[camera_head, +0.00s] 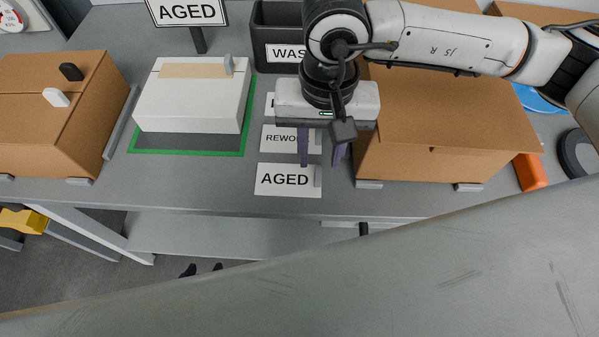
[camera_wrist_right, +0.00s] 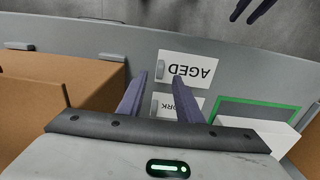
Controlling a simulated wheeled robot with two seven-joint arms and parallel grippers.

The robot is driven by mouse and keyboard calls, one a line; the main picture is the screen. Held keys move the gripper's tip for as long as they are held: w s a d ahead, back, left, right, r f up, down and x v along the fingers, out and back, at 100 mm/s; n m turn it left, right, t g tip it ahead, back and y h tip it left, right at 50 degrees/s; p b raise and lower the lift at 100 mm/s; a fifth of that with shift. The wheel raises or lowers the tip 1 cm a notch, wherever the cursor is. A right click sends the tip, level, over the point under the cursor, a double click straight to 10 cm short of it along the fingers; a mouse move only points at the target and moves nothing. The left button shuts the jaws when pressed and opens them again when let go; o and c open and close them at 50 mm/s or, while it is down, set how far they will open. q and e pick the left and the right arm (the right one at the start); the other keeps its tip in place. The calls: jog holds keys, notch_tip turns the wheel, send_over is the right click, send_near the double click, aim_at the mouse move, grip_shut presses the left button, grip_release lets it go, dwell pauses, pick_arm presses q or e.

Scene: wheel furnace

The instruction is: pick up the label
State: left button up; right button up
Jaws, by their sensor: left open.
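Several white labels lie in a column on the grey table. The AGED label (camera_head: 287,180) is nearest the front edge, with a grey tab at its right end; it shows upside down in the right wrist view (camera_wrist_right: 188,70). The REWORK label (camera_head: 279,138) lies behind it, partly covered by my right gripper. A third label further back is mostly hidden. My right gripper (camera_head: 321,160) points down, open and empty, its fingertips near the AGED label's far edge.
A white box (camera_head: 190,105) sits on a green-edged mat (camera_head: 190,153) at left. Brown cartons stand at far left (camera_head: 55,125) and right (camera_head: 450,125). A black bin (camera_head: 268,35) and an AGED sign (camera_head: 188,12) are behind. Bare table lies left of the AGED label.

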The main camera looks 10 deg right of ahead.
aim_at(319, 170)
jog(key=shift+s+f, duration=0.1)
jog(key=shift+f, duration=1.65)
grip_shut()
jog(key=shift+r, duration=0.1)
